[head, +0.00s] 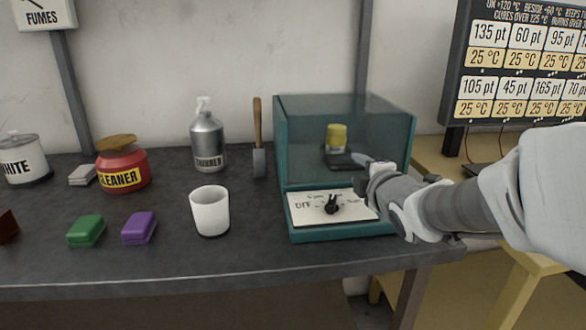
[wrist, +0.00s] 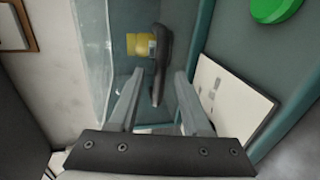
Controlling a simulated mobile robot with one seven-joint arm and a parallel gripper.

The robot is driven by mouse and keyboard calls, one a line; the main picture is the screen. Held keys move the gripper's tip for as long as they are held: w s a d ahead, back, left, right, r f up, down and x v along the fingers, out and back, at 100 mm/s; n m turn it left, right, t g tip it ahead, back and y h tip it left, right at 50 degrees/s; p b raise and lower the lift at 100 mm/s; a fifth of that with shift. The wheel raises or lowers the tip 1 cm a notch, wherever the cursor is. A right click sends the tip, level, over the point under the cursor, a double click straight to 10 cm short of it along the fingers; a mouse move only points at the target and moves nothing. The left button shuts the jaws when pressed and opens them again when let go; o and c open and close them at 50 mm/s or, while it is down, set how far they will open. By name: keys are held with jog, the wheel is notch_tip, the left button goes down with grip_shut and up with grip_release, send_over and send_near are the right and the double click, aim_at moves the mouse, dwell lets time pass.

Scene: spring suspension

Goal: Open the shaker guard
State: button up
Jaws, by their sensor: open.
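The shaker is a teal box with a see-through tinted guard (head: 300,130) around its back part, near the table's right end. A clear pane of the guard also shows in the wrist view (wrist: 92,50). Inside is a yellow-topped container (head: 337,135) on a dark holder; it shows in the wrist view (wrist: 138,44) too. A white dial panel (head: 300,207) with a black knob (head: 332,205) is in front.
A white cup (head: 210,210), a purple block (head: 140,228) and a green block (head: 87,231) stand left of the shaker. A spatula (head: 259,150), a thinner bottle (head: 208,140) and a red cleaner jar (head: 122,168) are behind. A temperature board (head: 515,60) is at the right.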

jog(key=shift+x, duration=1.4)
grip_shut()
dwell(0.5)
